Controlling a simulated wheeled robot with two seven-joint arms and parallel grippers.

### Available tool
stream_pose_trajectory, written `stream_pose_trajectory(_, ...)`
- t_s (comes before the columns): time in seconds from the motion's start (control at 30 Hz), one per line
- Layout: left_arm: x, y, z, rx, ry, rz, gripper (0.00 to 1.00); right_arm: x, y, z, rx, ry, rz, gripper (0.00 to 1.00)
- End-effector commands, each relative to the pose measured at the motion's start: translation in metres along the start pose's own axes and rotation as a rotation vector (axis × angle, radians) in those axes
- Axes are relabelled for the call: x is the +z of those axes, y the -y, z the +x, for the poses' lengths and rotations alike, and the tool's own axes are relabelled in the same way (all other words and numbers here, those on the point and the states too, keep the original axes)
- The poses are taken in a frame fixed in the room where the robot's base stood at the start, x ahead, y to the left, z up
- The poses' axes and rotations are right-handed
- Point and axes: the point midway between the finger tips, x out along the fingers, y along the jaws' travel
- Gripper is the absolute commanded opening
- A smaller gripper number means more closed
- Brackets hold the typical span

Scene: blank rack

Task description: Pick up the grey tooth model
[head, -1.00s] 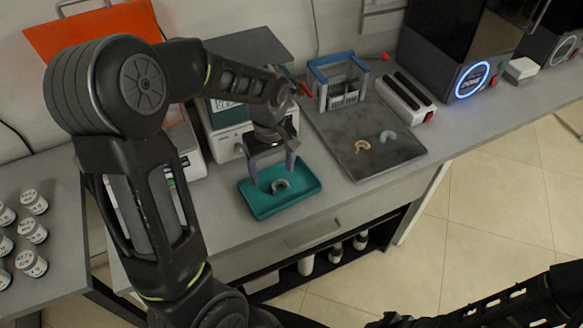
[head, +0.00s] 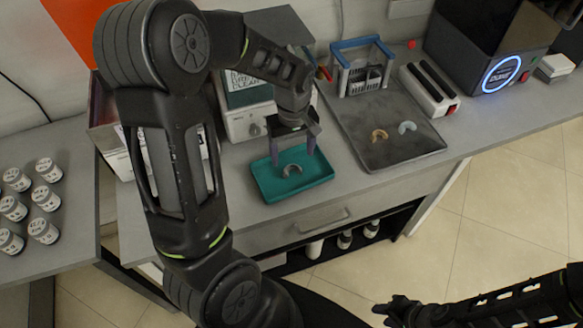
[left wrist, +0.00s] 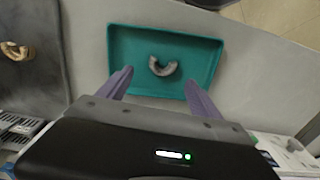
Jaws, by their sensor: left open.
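The grey tooth model (head: 292,170) is a small horseshoe arch lying in the teal tray (head: 290,194). It also shows in the left wrist view (left wrist: 163,68), near the middle of the tray (left wrist: 207,48). My left gripper (head: 293,158) is open and empty above the tray, its purple fingers pointing down. In the left wrist view the fingertips (left wrist: 158,76) appear on either side of the arch. The height gap is hard to judge. My right gripper (head: 388,308) is dark and low in the head view, away from the counter; its jaws cannot be made out.
A dark mat (head: 400,152) right of the tray bears a tan arch (head: 379,135) and a pale blue arch (head: 407,127). A blue-framed rack (head: 362,72) stands at its back. A white device (head: 250,123) stands behind the tray. Several labelled jars (head: 42,230) stand far left.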

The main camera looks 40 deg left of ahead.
Motion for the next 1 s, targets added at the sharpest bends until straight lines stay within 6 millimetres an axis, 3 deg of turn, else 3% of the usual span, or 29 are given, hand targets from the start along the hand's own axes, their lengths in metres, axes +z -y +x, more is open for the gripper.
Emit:
stream_pose_trajectory(0.23,0.001,0.002,0.009,-0.002,0.002,0.0,0.75,0.0,0.001,-0.004,0.001,0.001,0.001,0.33)
stream_pose_trajectory(0.53,0.001,0.004,0.049,-0.003,0.001,0.001,0.75,0.002,0.003,-0.011,0.004,0.003,0.003,0.33)
stream_pose_trajectory(1.0,0.0,0.003,0.052,0.001,-0.001,0.0,0.75,0.002,0.003,-0.01,0.004,0.004,0.003,0.33)
